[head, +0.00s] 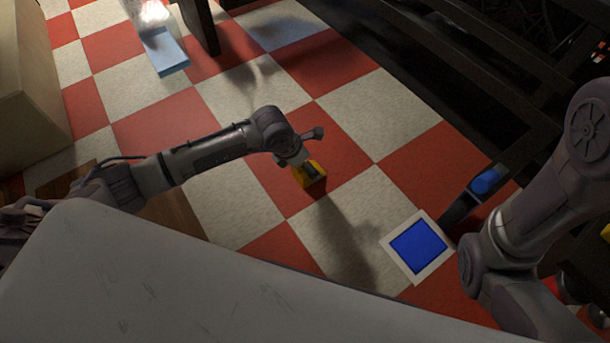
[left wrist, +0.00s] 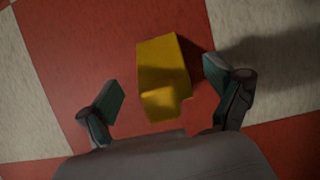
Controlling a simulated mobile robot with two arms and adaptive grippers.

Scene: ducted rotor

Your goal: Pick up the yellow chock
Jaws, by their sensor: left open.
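The yellow chock (head: 314,181) is on the red and white checkered floor, below the end of my left arm in the head view. In the left wrist view the yellow chock (left wrist: 163,75) lies on a red tile, between and partly beyond the fingertips. My left gripper (left wrist: 165,92) is open, with one green-padded finger on each side and a visible gap to the chock on both sides. In the head view my left gripper (head: 308,165) hides part of the chock.
A blue square with a white border (head: 418,247) lies on the floor to the right. A blue object (head: 486,181) is near the dark rails at right. A light blue block (head: 164,52) is at the top left. A tan box (head: 30,90) stands at left. Floor around the chock is clear.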

